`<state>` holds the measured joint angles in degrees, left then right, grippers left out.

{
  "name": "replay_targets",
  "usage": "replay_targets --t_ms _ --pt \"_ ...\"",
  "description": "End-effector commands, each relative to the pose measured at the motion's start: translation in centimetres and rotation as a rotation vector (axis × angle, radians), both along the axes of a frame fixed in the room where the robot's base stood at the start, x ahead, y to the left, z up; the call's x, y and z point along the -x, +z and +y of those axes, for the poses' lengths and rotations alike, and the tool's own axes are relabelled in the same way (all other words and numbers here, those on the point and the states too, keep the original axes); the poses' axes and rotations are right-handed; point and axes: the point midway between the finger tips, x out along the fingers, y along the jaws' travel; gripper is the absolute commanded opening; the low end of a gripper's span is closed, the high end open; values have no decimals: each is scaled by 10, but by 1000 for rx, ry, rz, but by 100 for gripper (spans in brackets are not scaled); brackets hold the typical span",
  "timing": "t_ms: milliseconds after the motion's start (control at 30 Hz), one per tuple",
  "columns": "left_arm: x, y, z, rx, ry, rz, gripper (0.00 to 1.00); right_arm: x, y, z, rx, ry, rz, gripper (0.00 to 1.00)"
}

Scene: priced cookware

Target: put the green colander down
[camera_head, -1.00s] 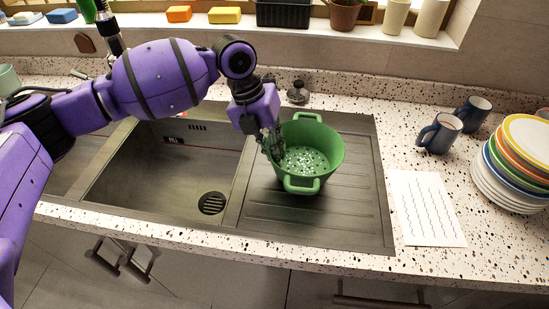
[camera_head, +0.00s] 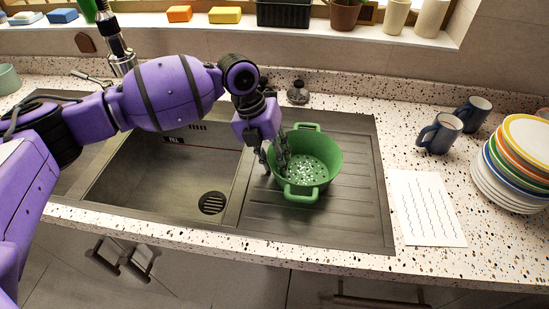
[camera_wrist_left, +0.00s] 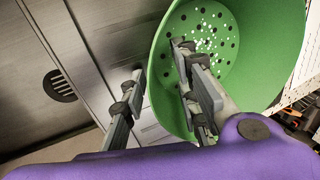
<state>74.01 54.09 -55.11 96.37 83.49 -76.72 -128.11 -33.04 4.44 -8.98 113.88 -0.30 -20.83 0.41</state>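The green colander (camera_head: 322,165) stands upright on the ribbed drainboard (camera_head: 345,215), right of the sink basin. It has two loop handles and a perforated bottom. My left gripper (camera_head: 275,157) is at its left rim, with its fingers spread apart. In the left wrist view, one finger of the gripper (camera_wrist_left: 165,78) is inside the colander (camera_wrist_left: 262,50) and the other is outside its wall. A gap shows between the outer finger and the wall. My right gripper is not in view.
The sink basin (camera_head: 165,180) lies left of the drainboard. A sheet of paper (camera_head: 428,210), blue mugs (camera_head: 440,133) and stacked plates (camera_head: 510,175) are on the counter to the right. A dark stopper-like object (camera_head: 297,93) is behind the drainboard. The drainboard's right side is clear.

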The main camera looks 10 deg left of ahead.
Motion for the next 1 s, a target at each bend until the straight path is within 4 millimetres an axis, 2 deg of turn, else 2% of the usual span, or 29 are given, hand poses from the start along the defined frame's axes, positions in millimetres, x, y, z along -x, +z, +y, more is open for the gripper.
replay_targets --t_ms 167,267,500,700,833,1000 --pt "-1 6 1 0 0 -1 29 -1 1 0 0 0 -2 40" --pt "-1 18 5 1 1 -3 29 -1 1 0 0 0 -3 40" --pt "-1 66 20 0 2 -4 29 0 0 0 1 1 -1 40" --pt "-2 100 31 0 1 -2 29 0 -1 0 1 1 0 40" --pt "-1 112 34 0 0 0 29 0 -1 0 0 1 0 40" --pt "-1 117 36 0 0 1 29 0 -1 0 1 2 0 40"
